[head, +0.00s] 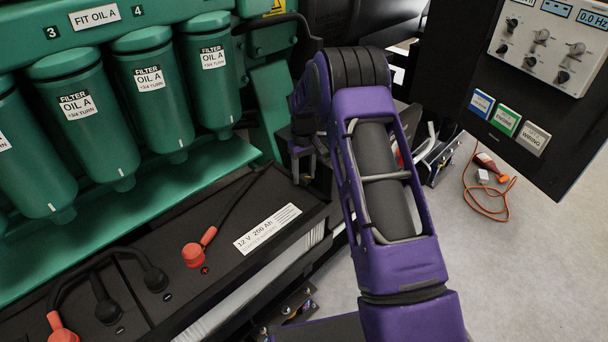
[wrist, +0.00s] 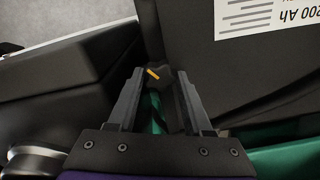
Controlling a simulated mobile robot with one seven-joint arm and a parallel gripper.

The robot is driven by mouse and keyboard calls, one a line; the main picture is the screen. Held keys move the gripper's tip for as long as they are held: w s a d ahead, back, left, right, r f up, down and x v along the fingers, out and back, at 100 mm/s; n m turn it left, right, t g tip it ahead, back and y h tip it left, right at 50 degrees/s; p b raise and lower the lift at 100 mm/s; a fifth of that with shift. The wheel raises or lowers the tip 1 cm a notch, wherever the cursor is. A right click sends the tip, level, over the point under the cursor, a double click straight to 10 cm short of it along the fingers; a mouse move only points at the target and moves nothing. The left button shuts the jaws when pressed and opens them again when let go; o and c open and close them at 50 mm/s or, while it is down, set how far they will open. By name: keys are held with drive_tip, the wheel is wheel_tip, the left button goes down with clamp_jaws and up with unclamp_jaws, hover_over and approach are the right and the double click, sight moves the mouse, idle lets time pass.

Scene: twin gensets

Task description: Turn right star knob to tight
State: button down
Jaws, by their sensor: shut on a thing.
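In the wrist view a small dark star knob (wrist: 167,82) with a yellow-orange mark sits between the two fingers of my gripper (wrist: 160,84). My gripper is shut on this knob, and the fingers lie on either side of it. The knob stands beside a black battery (wrist: 205,65) with a white label. In the head view my purple arm reaches down toward the gap at the right end of this battery (head: 225,262). The knob cannot be made out there, and the arm hides much of that area.
Several green oil filters (head: 152,90) stand along the left, above a green ledge. Red and black cable terminals rise from the battery top. A dark control panel (head: 550,100) stands at the right. An orange cable (head: 490,212) lies on the grey floor.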

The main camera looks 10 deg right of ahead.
sight(304, 176)
drive_tip(key=m, duration=0.5)
drive_tip(key=shift+m, duration=0.4)
drive_tip(key=m, duration=0.5)
idle(0.4)
drive_tip(key=shift+c, duration=1.8)
unclamp_jaws()
wheel_tip(304, 176, up, 18)
drive_tip(key=p, duration=0.1)
drive_tip(key=shift+f+p, duration=0.25)
drive_tip(key=shift+p, duration=0.1)
drive_tip(key=shift+r, duration=0.1)
